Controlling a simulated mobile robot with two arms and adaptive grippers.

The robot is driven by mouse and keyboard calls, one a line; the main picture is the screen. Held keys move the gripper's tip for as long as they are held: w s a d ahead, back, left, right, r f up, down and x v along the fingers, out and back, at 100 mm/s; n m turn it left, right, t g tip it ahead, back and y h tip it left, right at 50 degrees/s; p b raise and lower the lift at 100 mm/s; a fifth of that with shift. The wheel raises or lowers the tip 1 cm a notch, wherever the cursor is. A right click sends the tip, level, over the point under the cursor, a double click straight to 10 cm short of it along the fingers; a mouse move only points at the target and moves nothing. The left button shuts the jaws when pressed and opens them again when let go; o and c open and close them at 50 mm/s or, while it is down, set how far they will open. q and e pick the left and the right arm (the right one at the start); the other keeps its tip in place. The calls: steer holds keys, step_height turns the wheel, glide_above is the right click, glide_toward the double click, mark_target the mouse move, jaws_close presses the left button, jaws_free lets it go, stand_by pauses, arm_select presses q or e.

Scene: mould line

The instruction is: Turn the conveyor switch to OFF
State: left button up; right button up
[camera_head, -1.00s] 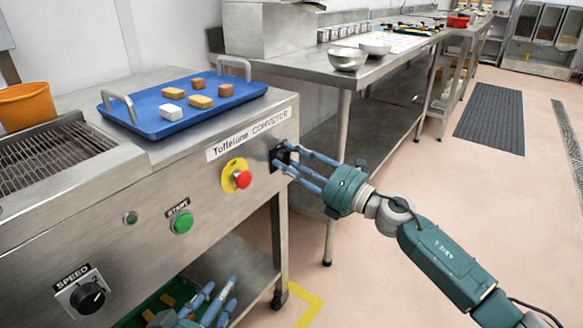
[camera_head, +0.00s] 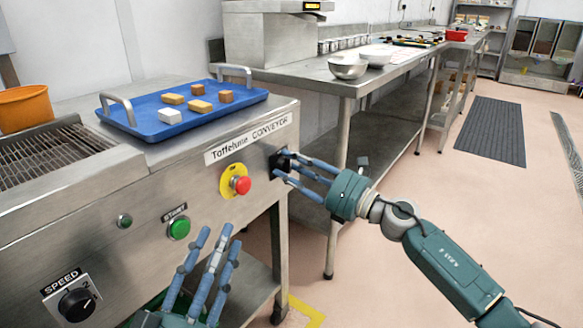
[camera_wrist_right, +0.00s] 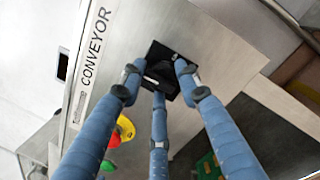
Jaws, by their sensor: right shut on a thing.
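The conveyor switch (camera_head: 281,163) is a black knob on a dark plate at the right end of the machine's front panel, beside the CONVEYOR label (camera_head: 247,138). My right gripper (camera_head: 287,166) has its blue fingers shut on the switch. In the right wrist view the fingertips close around the switch (camera_wrist_right: 160,82) from three sides. The fingers hide much of the knob, and I cannot read its setting. My left gripper (camera_head: 217,245) is in front of the panel at the bottom, fingers spread and pointing up, open and empty.
A red emergency button (camera_head: 242,185) on yellow sits left of the switch. A green START button (camera_head: 179,228) and a SPEED knob (camera_head: 76,303) are further left. A blue tray (camera_head: 150,128) with several blocks stands on top. Open floor lies right.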

steer(key=shift+s+a+f, duration=0.1)
steer(key=shift+a+f, duration=0.05)
steer(key=shift+f, duration=0.45)
steer(key=o, duration=1)
steer(key=shift+o, duration=0.2)
steer(key=shift+r, duration=0.25)
steer(key=v, duration=1.2)
